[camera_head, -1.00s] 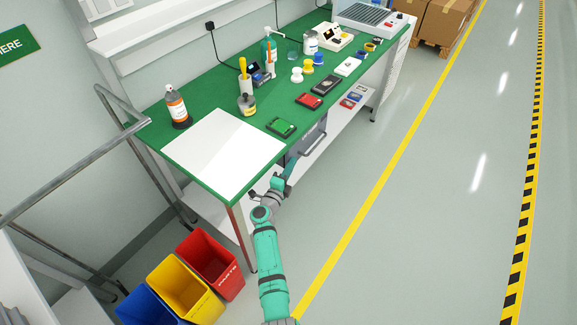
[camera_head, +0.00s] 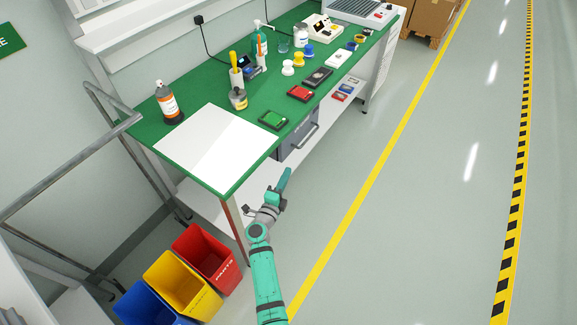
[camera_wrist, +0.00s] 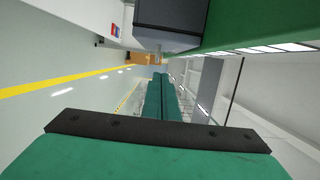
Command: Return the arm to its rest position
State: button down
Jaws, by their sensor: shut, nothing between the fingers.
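My arm reaches up from the bottom of the head view and ends in my teal gripper (camera_head: 287,172). It is beside the front edge of the green workbench (camera_head: 217,76), near the drawer unit under the top. In the wrist view the two teal fingers (camera_wrist: 161,77) lie side by side, closed, with nothing held. The dark drawer unit (camera_wrist: 172,18) shows close by at the top of that view. In the head view I cannot tell the exact gap between gripper and bench.
A white sheet (camera_head: 215,150) covers the bench's near end. Red (camera_head: 218,283), yellow (camera_head: 166,260) and blue bins stand left of my arm. The floor to the right is clear.

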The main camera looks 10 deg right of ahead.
jog(key=s+a+r+n+t+y, duration=0.15)
jog(key=s+n, duration=0.35)
jog(key=s, duration=0.9)
jog(key=s+a+n+t+y, duration=0.1)
jog(key=s+n+y, duration=0.35)
jog(key=s, duration=0.95)
jog(key=s+a+r+n+g, duration=0.1)
jog(key=s+r+n, duration=0.2)
jog(key=s, duration=0.4)
jog(key=s+a+r+n+g+y, duration=0.1)
jog(key=s+r+n, duration=0.3)
jog(key=s+n, duration=0.2)
jog(key=s+a+r+n+g+y, duration=0.1)
jog(key=s+n, duration=0.4)
jog(key=s, duration=0.5)
notch_tip(320, 180, up, 3)
jog(key=shift+a+f, duration=0.2)
jog(key=shift+a, duration=0.25)
